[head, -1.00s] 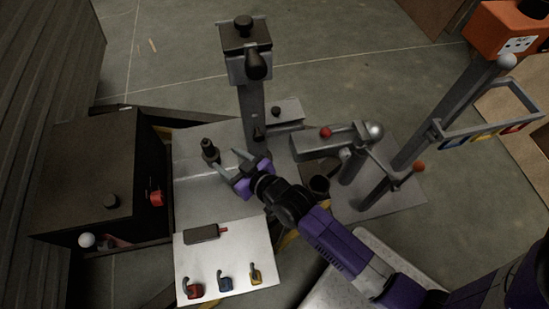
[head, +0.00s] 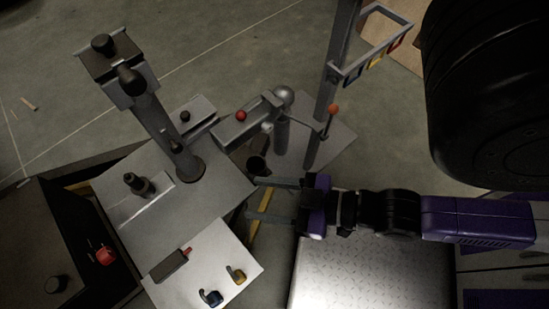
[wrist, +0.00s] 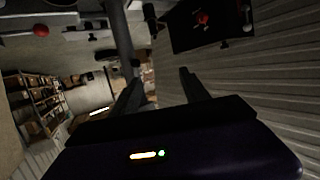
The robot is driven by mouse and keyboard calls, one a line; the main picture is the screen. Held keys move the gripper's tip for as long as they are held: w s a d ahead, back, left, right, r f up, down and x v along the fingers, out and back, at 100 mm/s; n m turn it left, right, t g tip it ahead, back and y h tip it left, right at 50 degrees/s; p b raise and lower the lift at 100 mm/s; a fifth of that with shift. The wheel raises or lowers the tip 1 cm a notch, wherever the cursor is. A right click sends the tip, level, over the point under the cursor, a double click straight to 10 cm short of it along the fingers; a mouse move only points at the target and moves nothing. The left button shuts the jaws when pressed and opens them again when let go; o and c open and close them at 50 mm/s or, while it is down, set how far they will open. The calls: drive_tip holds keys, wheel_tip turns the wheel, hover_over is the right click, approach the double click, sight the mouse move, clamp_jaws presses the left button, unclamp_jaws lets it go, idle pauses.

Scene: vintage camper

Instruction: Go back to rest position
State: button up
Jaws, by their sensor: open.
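My gripper (head: 272,199) is open and empty in the head view. Its two fingers point left, over the gap beside the grey workbench (head: 222,185) and the white panel (head: 232,262). In the wrist view my gripper (wrist: 158,85) also shows, with its dark fingers spread and nothing between them. My purple and black arm stretches to the right, above a metal tread plate (head: 375,268).
A grey post machine (head: 150,115) stands on the bench, with a dark knobbed fitting (head: 138,184) beside it. A lever device with a red knob (head: 241,116) and a tall post (head: 333,75) stand behind my gripper. A dark box (head: 60,250) is at left.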

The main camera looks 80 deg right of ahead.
drive_tip(key=s+r, duration=0.2)
drive_tip(key=r, duration=0.1)
drive_tip(key=shift+s+r, duration=0.15)
drive_tip(key=shift+r, duration=0.05)
drive_tip(key=shift+r, duration=0.1)
wheel_tip(320, 180, up, 17)
drive_tip(key=p, duration=1.7)
